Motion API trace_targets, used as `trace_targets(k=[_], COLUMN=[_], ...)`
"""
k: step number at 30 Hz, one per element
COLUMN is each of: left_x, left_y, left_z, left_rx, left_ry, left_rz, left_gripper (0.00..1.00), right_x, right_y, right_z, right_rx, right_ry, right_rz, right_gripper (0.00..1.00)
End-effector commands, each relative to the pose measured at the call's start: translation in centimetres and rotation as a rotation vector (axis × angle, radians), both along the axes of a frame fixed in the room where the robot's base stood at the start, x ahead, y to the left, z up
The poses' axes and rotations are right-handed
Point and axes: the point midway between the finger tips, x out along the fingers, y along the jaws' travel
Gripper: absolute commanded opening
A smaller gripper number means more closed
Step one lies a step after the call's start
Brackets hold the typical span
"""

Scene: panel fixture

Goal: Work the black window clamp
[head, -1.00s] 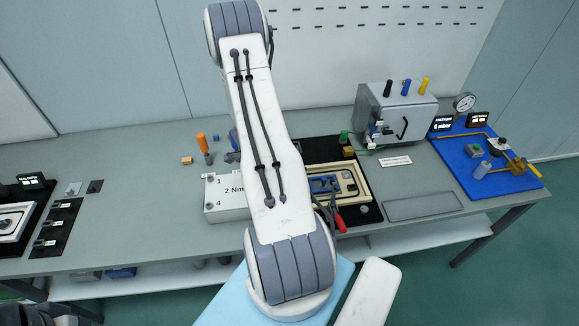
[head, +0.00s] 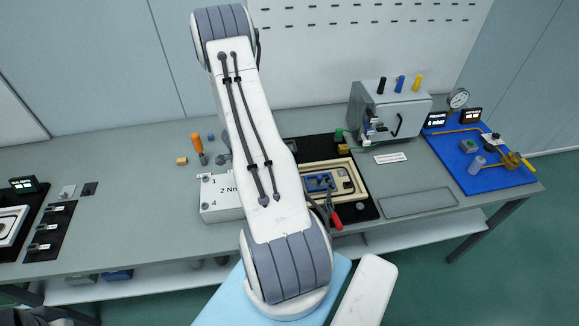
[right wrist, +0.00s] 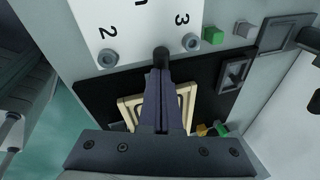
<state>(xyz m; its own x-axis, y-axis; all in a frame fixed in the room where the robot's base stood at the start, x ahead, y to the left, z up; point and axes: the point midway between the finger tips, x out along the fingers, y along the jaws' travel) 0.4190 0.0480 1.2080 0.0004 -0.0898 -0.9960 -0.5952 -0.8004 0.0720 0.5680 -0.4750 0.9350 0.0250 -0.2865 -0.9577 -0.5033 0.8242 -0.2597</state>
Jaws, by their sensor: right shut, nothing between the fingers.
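No part is clearly marked as the window clamp. A black upright handle (head: 382,84) stands on top of the grey box (head: 407,112), beside a blue one and a yellow one. I cannot tell whether it is the clamp. My right gripper (right wrist: 163,74) is shut and empty in the right wrist view. Its fingers overlap the beige frame (right wrist: 128,108), and a dark round knob (right wrist: 161,54) shows just past the tips. I cannot tell whether they touch. My left gripper is not in view.
A white numbered block (head: 222,205) sits left of my arm. A black mat (head: 366,209) carries the beige frame (head: 361,184) and red-handled pliers (head: 335,217). A blue board (head: 485,178) with a gauge lies at the right. A grey tray (head: 418,204) lies clear in front.

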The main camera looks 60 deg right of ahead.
Motion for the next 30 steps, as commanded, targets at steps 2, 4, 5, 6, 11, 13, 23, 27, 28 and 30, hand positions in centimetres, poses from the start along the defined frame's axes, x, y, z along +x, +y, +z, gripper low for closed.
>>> trace_targets(k=[2,4,5,6,11,13,23,27,28,30], left_x=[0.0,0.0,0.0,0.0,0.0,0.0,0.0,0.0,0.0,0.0], left_y=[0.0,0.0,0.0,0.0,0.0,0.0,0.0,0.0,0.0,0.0], left_z=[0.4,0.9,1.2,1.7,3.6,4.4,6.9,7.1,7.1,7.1], left_rx=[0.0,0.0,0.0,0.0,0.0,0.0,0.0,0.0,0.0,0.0], left_ry=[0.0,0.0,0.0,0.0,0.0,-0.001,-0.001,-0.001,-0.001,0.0], left_rz=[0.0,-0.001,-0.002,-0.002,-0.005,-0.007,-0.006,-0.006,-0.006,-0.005], left_gripper=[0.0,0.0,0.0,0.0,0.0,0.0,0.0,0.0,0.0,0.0], right_x=[-0.1,-0.4,-0.5,-0.8,-0.9,-0.6,0.4,0.4,0.4,0.4], right_y=[0.3,0.3,0.3,0.2,1.0,1.9,4.6,4.9,4.9,4.8], right_z=[0.4,1.3,1.8,2.6,6.1,7.7,12.1,12.5,12.5,12.5], right_rx=[0.009,0.008,0.007,0.005,0.0,0.0,0.0,0.0,0.0,0.0], right_ry=[0.0,0.0,-0.001,-0.001,-0.003,-0.002,-0.001,0.0,0.0,0.0], right_rz=[0.005,0.003,0.004,0.004,0.003,0.006,0.009,0.007,0.007,0.006], right_gripper=[0.0,0.0,0.0,0.0,0.0,0.0,0.0,0.0,0.0,0.0])
